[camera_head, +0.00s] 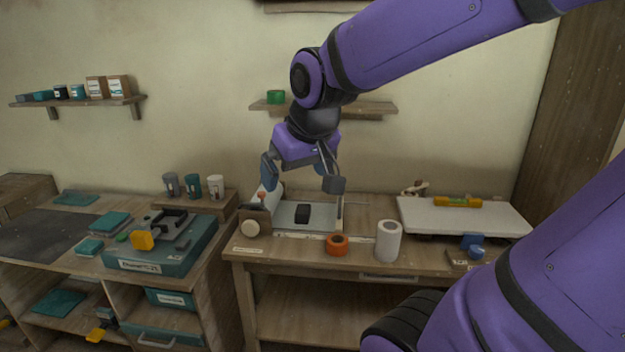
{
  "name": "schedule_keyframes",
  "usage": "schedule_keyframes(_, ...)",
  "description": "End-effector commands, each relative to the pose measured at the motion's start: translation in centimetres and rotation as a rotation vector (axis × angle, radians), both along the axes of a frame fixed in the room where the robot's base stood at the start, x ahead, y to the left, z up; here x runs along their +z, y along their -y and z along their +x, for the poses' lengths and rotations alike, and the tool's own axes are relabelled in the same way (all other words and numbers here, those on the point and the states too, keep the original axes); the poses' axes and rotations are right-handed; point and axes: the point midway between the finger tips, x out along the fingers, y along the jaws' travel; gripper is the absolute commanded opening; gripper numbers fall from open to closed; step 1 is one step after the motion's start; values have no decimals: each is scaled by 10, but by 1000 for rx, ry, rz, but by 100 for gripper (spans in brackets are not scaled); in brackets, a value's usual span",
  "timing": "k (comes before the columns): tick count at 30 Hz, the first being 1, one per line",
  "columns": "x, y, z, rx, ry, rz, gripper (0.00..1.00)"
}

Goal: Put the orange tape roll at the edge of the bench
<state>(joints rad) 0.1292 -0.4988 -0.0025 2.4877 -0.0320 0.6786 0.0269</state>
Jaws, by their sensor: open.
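The orange tape roll (337,244) lies flat near the front edge of the wooden bench (300,255), close to the white roll standing to its right. My gripper (301,179) is open and empty, pointing down above the bench, up and to the left of the tape roll. One fingertip is near the left end of the grey tray and the other is above its right side. The tape roll is fully in view and apart from my gripper.
A white cylinder roll (388,241) stands right of the tape. A grey tray with a black block (302,213) lies behind it. A white board with a yellow level (457,202) is at right. A left bench holds a teal case (165,262) and cups.

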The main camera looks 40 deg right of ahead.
Motion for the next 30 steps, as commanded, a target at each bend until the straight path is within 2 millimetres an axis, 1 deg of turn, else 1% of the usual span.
schedule_keyframes(1, 8, -10, -15, 27, 7, 2, 100)
schedule_keyframes(3, 14, -21, -35, 59, 3, 7, 100)
schedule_keyframes(6, 20, -32, -58, 96, -2, 13, 100)
schedule_keyframes(9, 23, -39, -75, 123, -6, 16, 100)
schedule_keyframes(11, 24, -41, -81, 133, -9, 18, 100)
schedule_keyframes(15, 24, -43, -87, 143, -12, 20, 100)
schedule_keyframes(30, 24, -43, -87, 142, -13, 20, 100)
